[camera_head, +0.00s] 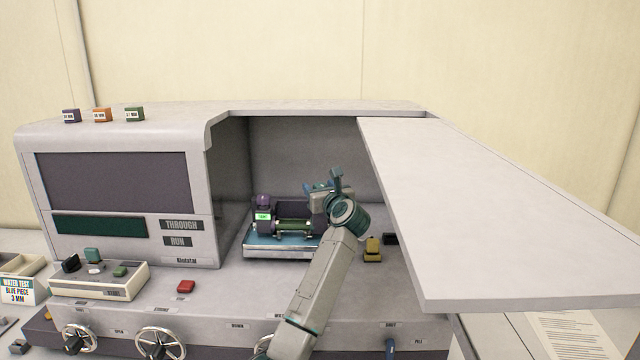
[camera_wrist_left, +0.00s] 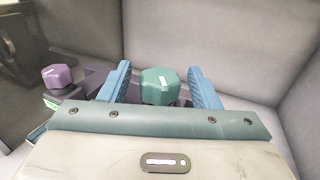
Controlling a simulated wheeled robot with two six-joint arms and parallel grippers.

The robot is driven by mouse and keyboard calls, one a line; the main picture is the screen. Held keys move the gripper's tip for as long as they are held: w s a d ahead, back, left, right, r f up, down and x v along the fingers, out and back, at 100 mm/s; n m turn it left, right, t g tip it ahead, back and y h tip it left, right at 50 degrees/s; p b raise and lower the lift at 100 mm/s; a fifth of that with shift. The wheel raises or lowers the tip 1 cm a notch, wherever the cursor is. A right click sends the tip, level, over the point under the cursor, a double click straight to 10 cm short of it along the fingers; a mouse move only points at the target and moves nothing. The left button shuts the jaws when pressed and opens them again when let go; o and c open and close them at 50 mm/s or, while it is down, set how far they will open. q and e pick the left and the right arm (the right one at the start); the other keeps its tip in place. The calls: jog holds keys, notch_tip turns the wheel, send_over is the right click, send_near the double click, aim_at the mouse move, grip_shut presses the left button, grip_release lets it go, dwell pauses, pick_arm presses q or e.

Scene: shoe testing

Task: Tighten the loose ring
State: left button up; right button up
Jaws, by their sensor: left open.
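In the head view, a test fixture (camera_head: 295,225) with a green roller stands on a blue-topped tray (camera_head: 283,252) inside the open chamber. A purple hexagonal ring (camera_head: 263,200) tops its left end, above a small lit green display; the left wrist view shows it at left (camera_wrist_left: 57,76). A green hexagonal ring (camera_wrist_left: 160,86) with a white mark shows in the left wrist view, hidden in the head view. My left gripper (camera_head: 327,187) is open at the fixture's right end, its blue fingers on either side of the green ring. Contact cannot be told. Which ring is loose does not show.
The chamber lid (camera_head: 500,210) is swung out at the right. A yellow block (camera_head: 373,249) stands right of my arm. A red button (camera_head: 186,287) and a small control box (camera_head: 98,282) are on the front ledge, above several handwheels (camera_head: 160,343).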

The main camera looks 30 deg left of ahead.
pick_arm(q)
jog(key=shift+a, duration=0.1)
jog(key=c, duration=1)
jog(key=m+t+h+p, duration=0.2)
jog(key=shift+r+t, duration=0.15)
jog(key=shift+t, duration=0.15)
jog(key=m+t+h+p, duration=0.1)
jog(key=m+h+p, duration=0.1)
jog(key=p, duration=0.1)
jog(key=shift+t+h, duration=0.4)
jog(key=shift+w+m+t+h+p, duration=0.1)
jog(key=shift+m+t+h+p, duration=0.5)
jog(key=shift+m+h+p, duration=0.4)
jog(key=shift+h, duration=0.3)
jog(key=shift+f, duration=0.2)
